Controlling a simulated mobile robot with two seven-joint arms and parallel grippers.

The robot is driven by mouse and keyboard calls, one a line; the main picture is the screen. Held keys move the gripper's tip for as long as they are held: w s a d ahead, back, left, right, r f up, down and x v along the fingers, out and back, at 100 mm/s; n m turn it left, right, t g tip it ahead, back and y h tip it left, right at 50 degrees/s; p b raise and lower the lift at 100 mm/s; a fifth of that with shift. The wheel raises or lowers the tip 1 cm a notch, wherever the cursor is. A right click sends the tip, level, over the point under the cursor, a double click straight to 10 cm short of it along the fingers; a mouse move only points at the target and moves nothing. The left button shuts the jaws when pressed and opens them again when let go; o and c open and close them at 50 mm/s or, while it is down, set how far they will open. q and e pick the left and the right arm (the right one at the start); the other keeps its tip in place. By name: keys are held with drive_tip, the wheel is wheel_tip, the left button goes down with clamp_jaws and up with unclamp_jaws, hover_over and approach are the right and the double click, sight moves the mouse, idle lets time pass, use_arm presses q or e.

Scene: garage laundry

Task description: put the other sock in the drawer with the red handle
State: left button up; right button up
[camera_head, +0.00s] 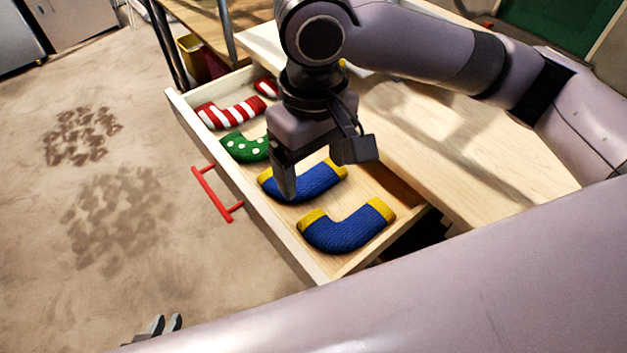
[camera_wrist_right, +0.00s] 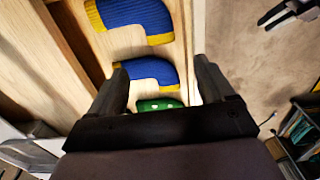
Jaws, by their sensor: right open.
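The open wooden drawer (camera_head: 290,249) has a red handle (camera_head: 212,194) on its front. Two blue socks with yellow ends lie in it: one nearer the middle (camera_head: 314,181), one at the near end (camera_head: 350,229). Both show in the right wrist view, the middle one (camera_wrist_right: 150,70) and the near one (camera_wrist_right: 135,14). A green sock with white dots (camera_head: 240,147) and red-and-white striped socks (camera_head: 230,113) lie farther back. My right gripper (camera_head: 320,172) is open and empty above the middle blue sock. My left gripper (camera_head: 165,325) is low at the bottom left, fingers apart and empty.
A wooden tabletop (camera_head: 450,150) extends right of the drawer, beneath my right arm. A yellow-and-red bin (camera_head: 200,58) stands behind the drawer near metal legs. The floor left of the drawer is clear, with dark stains. A dark shelf unit (camera_wrist_right: 302,130) shows in the right wrist view.

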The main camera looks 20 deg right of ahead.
drive_tip(key=shift+r, duration=2.05)
